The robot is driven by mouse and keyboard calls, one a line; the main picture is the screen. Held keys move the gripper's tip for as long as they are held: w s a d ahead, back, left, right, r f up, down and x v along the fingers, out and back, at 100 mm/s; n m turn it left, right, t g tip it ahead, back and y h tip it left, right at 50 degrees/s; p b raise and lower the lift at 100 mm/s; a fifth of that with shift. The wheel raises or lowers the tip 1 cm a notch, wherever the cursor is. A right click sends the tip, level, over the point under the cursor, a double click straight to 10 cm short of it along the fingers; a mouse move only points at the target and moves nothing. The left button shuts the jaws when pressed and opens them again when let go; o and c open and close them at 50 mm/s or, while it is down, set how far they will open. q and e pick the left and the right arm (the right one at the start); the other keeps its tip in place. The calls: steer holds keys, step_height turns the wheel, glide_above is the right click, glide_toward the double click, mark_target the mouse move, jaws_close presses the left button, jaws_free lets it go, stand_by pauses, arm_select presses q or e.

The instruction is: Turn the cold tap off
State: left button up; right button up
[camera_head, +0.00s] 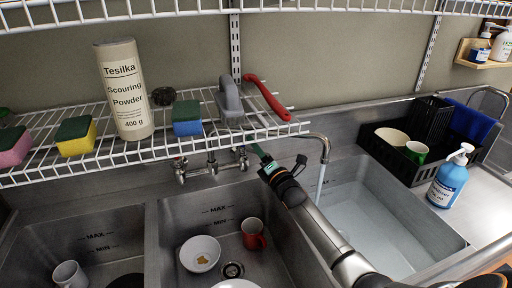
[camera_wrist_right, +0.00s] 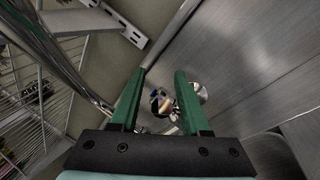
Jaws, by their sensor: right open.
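The metal spout (camera_head: 325,147) arches over the right basin, and a thin stream of water (camera_head: 320,182) runs from it. My right gripper (camera_head: 262,152) is at the wall behind the basins, left of the spout; in the head view it hides what is behind it. In the right wrist view, the green fingers of my right gripper (camera_wrist_right: 160,85) are apart. A shiny metal tap part (camera_wrist_right: 160,101) with a bluish mark shows between them, not clearly gripped. Another round metal part (camera_wrist_right: 200,92) shows beside the right finger. I cannot tell which is the cold handle. My left gripper is out of view.
A wall tap (camera_head: 212,166) with two side handles stands left of my gripper. A wire shelf (camera_head: 150,152) with scouring powder (camera_head: 125,90), sponges and brushes hangs just above. The middle basin holds a bowl (camera_head: 199,253) and red mug (camera_head: 253,233). A blue soap bottle (camera_head: 448,183) stands right.

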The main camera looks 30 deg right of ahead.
jaws_close()
stand_by(1.3)
